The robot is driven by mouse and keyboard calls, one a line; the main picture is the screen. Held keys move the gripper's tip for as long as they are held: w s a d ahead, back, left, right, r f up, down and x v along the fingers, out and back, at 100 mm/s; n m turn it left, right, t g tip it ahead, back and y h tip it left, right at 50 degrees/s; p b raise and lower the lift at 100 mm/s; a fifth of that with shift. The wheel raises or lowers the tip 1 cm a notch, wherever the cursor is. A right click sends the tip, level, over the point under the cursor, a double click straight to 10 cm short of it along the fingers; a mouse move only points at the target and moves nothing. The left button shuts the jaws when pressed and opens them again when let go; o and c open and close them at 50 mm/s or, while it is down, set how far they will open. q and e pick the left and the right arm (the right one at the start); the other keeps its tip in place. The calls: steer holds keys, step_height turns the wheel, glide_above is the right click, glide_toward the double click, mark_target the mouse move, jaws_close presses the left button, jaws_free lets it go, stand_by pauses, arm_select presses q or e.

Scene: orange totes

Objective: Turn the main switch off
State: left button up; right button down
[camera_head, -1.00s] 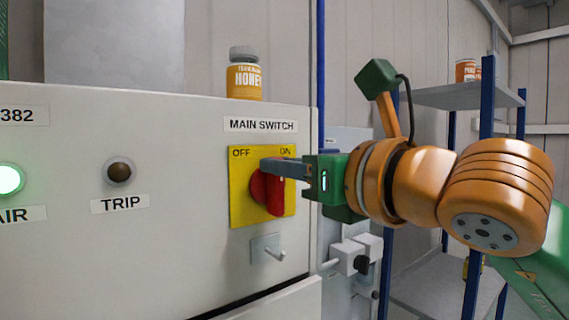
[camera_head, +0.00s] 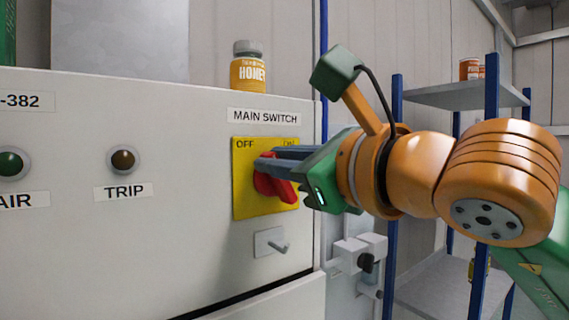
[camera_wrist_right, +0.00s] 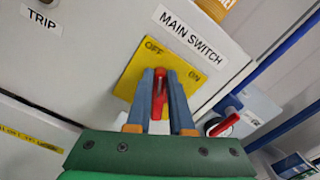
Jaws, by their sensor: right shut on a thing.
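The main switch is a red rotary handle (camera_head: 276,188) on a yellow plate (camera_head: 248,207) marked OFF at left and ON at right. The handle is tilted, its lower end towards the lower right. My right gripper (camera_head: 268,160) reaches in from the right and is shut on the handle. In the right wrist view, the red handle (camera_wrist_right: 158,96) shows between the two grey fingers (camera_wrist_right: 160,78). My left gripper is not in view.
The grey cabinet (camera_head: 180,235) carries a dark green AIR lamp (camera_head: 11,163) and a dark TRIP lamp (camera_head: 123,160). A latch (camera_head: 271,243) sits below the switch. A honey jar (camera_head: 248,70) stands on top. Shelving (camera_head: 455,96) stands behind my right arm.

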steer(key=n, duration=0.4)
steer(key=a+f+n+b, duration=0.1)
steer(key=n, duration=0.1)
steer(key=shift+s+f+n, duration=0.1)
steer(key=shift+s+n, duration=0.2)
steer(key=shift+s, duration=0.05)
steer(key=shift+s+a+f+n+b, duration=0.1)
steer(key=shift+f+n+b, duration=0.2)
steer(key=shift+n, duration=1.1)
steer(key=shift+f+n+b, duration=0.15)
steer(key=shift+f+n, duration=0.2)
steer(key=shift+n, duration=1.05)
steer(key=c, duration=0.8)
jaws_free()
steer(key=shift+f, duration=0.1)
